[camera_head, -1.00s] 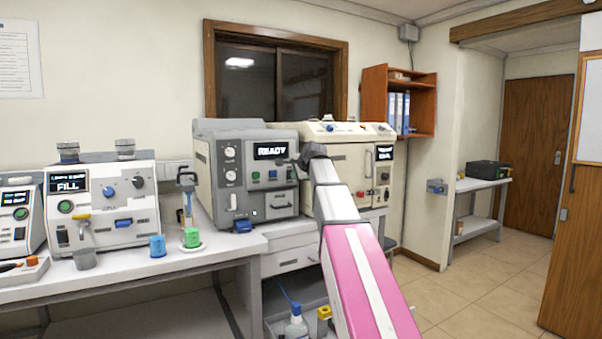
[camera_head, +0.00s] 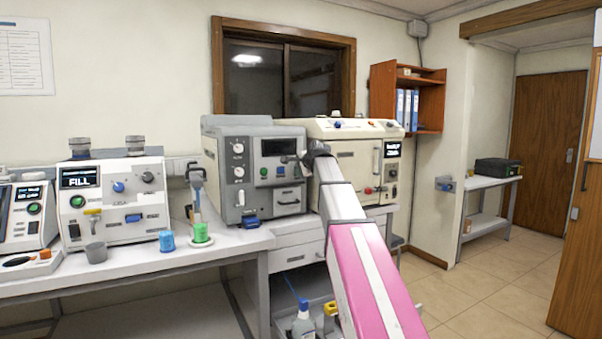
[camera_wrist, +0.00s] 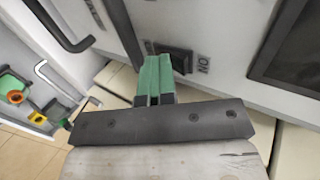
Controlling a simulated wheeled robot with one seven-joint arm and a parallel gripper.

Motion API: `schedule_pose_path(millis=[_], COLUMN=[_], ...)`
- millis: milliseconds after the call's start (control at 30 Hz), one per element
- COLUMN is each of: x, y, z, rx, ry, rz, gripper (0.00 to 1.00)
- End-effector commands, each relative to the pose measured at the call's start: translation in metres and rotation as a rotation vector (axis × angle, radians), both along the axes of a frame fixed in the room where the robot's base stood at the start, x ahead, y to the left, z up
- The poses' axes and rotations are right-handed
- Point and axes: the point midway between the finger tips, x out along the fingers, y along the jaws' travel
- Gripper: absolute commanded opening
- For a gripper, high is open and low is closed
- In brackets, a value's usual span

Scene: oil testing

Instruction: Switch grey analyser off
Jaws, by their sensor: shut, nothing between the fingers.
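The grey analyser (camera_head: 225,165) stands on the bench below the window, and its display (camera_head: 279,147) is dark. My arm reaches to its right side, where the arm's dark end hides part of that edge; my fingers do not show in the head view. In the wrist view my gripper (camera_wrist: 157,60) is shut and empty, its green fingers together. The fingertips are close beside a black switch (camera_wrist: 181,60) on a pale panel, with a label reading ON to its right. I cannot tell whether they touch it.
A cream machine (camera_head: 352,170) stands close on the right of the grey analyser. In the wrist view a dark handle (camera_wrist: 62,35) sticks out near the fingers.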

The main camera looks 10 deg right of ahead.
Motion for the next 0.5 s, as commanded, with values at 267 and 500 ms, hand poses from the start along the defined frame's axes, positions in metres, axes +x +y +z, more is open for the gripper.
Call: schedule_pose_path(millis=[267,500], x=[0.008,0.010], y=[0.002,0.003], z=[0.005,0.018], rx=[0.003,0.006], ry=[0.000,-0.004], rz=[0.002,0.003], gripper=[0.00,0.00])
